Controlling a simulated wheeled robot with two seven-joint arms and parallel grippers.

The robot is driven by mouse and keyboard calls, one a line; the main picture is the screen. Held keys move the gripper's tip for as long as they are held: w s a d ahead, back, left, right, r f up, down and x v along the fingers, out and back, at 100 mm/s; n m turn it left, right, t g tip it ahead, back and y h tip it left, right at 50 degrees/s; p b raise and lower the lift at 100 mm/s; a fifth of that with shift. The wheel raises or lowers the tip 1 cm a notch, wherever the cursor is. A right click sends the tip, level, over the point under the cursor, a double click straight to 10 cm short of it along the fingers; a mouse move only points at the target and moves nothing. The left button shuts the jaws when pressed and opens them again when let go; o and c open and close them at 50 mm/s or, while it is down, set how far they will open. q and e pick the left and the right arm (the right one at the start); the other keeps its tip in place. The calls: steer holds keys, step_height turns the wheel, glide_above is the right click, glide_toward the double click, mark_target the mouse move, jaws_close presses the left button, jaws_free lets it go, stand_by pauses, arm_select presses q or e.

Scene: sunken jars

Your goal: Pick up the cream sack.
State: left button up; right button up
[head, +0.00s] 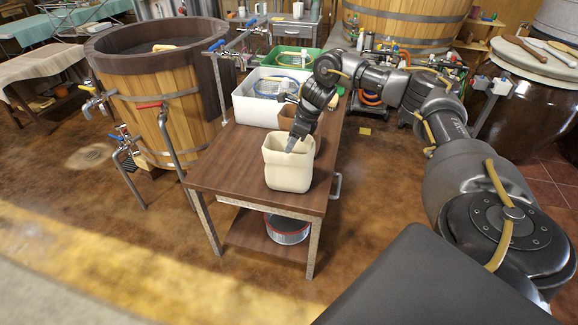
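The cream sack (287,174) stands upright and open-topped near the front right of a brown wooden cart (228,172). My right gripper (293,146) reaches down from above, with its tips at the sack's mouth, near the middle of the opening. The fingertips are small and dark here, so I cannot tell whether they are apart or closed, or whether they touch the sack's wall. My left gripper is not in view.
Behind the sack on the cart are a small brown container (286,116), a white bin (251,108) and a green crate (309,54). A round tin (288,230) sits on the lower shelf. A wooden vat (160,105) stands left. The cart's front left top is clear.

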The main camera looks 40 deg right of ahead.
mark_target(289, 164)
steer(key=shift+x, duration=0.75)
steer(key=shift+w+f, duration=0.1)
steer(key=shift+f, duration=0.2)
steer(key=shift+a+f, duration=0.15)
steer(key=shift+f, duration=0.15)
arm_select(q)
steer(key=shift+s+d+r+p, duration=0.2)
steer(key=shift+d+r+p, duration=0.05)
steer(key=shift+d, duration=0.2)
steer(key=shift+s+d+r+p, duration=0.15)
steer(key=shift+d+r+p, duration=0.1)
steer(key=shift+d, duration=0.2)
arm_select(e)
steer(key=x, duration=0.4)
steer(key=shift+f, duration=0.3)
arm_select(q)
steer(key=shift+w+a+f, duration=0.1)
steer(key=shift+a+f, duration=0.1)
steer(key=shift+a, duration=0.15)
arm_select(e)
steer(key=shift+f, duration=0.25)
steer(key=shift+c, duration=0.3)
